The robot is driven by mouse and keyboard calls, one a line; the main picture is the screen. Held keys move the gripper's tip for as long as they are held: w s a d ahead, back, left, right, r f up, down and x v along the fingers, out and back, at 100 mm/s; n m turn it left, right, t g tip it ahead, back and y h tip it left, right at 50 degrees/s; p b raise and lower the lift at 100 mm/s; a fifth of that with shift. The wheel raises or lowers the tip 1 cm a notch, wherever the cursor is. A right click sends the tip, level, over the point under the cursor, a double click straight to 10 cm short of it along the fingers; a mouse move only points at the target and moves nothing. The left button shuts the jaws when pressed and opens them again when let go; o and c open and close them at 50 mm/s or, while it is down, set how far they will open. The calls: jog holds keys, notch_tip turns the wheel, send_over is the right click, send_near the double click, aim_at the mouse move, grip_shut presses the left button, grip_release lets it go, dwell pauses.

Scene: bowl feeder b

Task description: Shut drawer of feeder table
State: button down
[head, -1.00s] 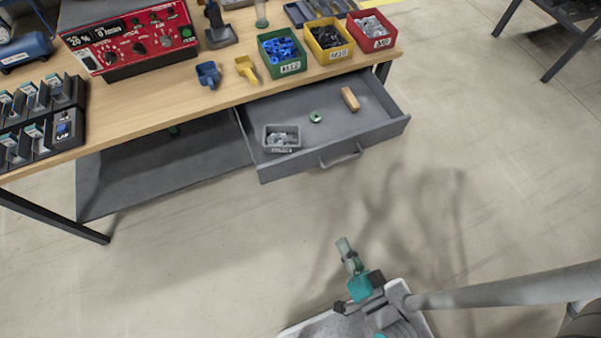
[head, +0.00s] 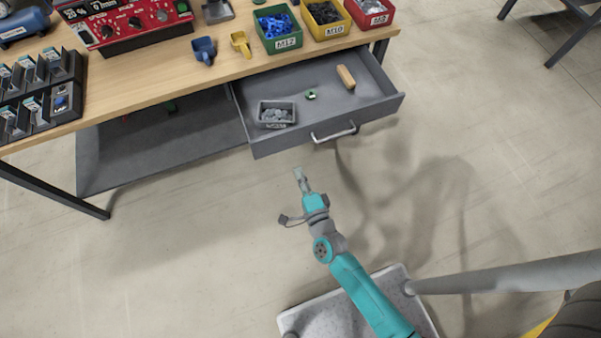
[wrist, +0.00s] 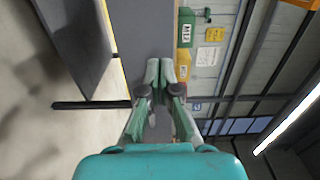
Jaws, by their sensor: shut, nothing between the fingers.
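The grey drawer (head: 262,148) of the feeder table (head: 215,82) stands pulled out toward me, with a bar handle (head: 334,134) on its front. Inside it are a grey bin of small parts (head: 276,114), a small green item (head: 310,95) and a wooden block (head: 346,77). My gripper (head: 299,174) is in front of the drawer, apart from it, below and left of the handle in the head view. It is shut and empty. In the wrist view my gripper (wrist: 160,65) shows with its fingertips together.
On the tabletop stand a red control panel (head: 125,25), green (head: 278,28), yellow (head: 326,20) and red (head: 370,12) bins, and blue (head: 204,50) and yellow (head: 241,43) scoops. A dark lower shelf (head: 150,150) lies left of the drawer. The floor in front is clear.

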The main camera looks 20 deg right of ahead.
aim_at(284, 138)
jog(key=w, duration=1.1)
